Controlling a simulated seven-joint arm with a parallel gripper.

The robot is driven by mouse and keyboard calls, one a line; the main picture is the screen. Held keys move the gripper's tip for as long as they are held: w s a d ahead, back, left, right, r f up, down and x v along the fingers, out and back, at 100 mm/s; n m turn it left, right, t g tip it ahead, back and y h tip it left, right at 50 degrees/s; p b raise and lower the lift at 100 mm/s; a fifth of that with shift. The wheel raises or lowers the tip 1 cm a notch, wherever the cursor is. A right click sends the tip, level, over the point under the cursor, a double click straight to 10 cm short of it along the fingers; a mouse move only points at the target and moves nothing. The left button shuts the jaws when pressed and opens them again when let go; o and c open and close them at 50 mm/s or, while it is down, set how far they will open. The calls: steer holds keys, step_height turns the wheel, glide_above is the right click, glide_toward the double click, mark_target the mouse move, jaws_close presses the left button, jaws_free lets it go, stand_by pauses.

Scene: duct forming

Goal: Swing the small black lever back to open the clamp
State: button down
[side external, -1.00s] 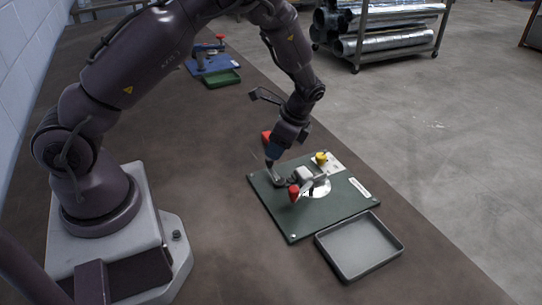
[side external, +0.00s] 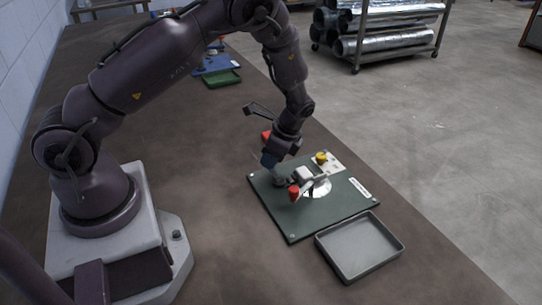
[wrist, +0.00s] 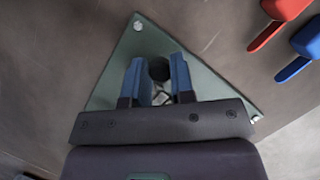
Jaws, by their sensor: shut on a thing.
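My gripper (side external: 272,166) is low over the left part of the green plate (side external: 328,211), at the clamp (side external: 304,175). In the wrist view my gripper's blue fingers (wrist: 158,64) stand on either side of the round black end of the small lever (wrist: 159,69) and are shut on it. In the side view the fingers hide most of the lever. The clamp has a pale metal body and a red tip (side external: 294,192) at its front. Its lower parts are mostly hidden behind the fingers in the wrist view.
A yellow knob (side external: 321,157) stands on a light plate behind the clamp. An empty grey tray (side external: 360,247) lies at the plate's front right. Red (wrist: 286,9) and blue (wrist: 309,40) handles lie at the wrist view's upper right. A green tray (side external: 222,79) is farther back.

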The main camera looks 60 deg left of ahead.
steer(key=s+n, duration=0.1)
steer(key=n, duration=0.1)
steer(key=n+h, duration=0.1)
steer(key=n, duration=0.1)
steer(key=shift+s+d+g, duration=0.1)
steer(key=shift+s+g, duration=0.25)
steer(key=shift+g, duration=0.05)
steer(key=n, duration=0.1)
steer(key=s+n+h, duration=0.1)
steer(key=n, duration=0.1)
steer(key=d+n+h, duration=0.1)
steer(key=shift+s+n, duration=0.35)
steer(key=shift+n, duration=0.05)
steer(key=n+h, duration=0.1)
steer(key=n, duration=0.1)
steer(key=s+d+n, duration=0.1)
steer(key=n, duration=0.1)
steer(key=shift+d+r+n+h, duration=0.1)
steer(key=shift+d+n+h, duration=0.1)
steer(key=shift+n+h, duration=0.15)
steer(key=shift+s+d+n+t+h, duration=0.2)
steer(key=shift+d+n+h, duration=0.25)
steer(key=shift+n, duration=0.65)
steer(key=shift+s+d+n+t+h, duration=0.1)
steer(key=shift+d+n+t+h, duration=0.25)
steer(key=shift+n, duration=0.7)
steer(key=shift+w+d, duration=0.1)
steer(key=shift+d, duration=0.1)
steer(key=c, duration=1)
jaws_free()
